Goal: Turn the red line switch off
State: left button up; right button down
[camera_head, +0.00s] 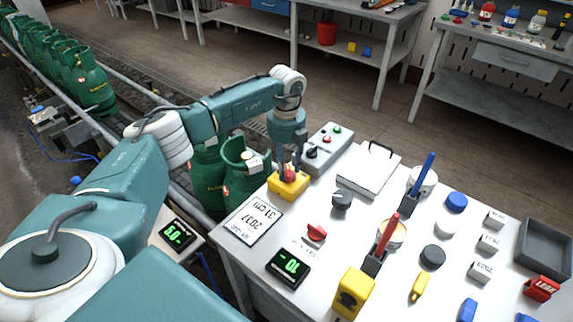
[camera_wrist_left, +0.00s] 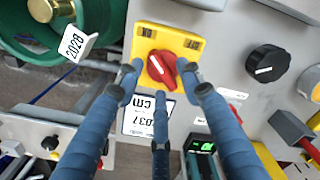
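The red line switch is a red knob (camera_head: 289,174) on a yellow plate (camera_head: 284,188) at the table's near left edge. In the left wrist view the red knob (camera_wrist_left: 163,69) has a white mark lying diagonally, and the yellow plate (camera_wrist_left: 150,43) shows behind it. My left gripper (camera_head: 287,165) reaches down over the knob. Its fingers (camera_wrist_left: 161,76) stand on either side of the knob, with a gap on the left; I cannot tell whether the right finger touches. The third finger is below the knob. My right gripper is not in view.
A grey control box (camera_head: 327,148) stands just behind the switch. A black dial (camera_head: 341,200), another red knob (camera_head: 316,232) and a display (camera_head: 288,267) lie nearby. Green gas cylinders (camera_head: 245,170) stand close on the left. Tools in holders crowd the table's right side.

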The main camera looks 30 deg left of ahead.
pick_arm(q)
jog(key=shift+f, duration=0.35)
grip_shut()
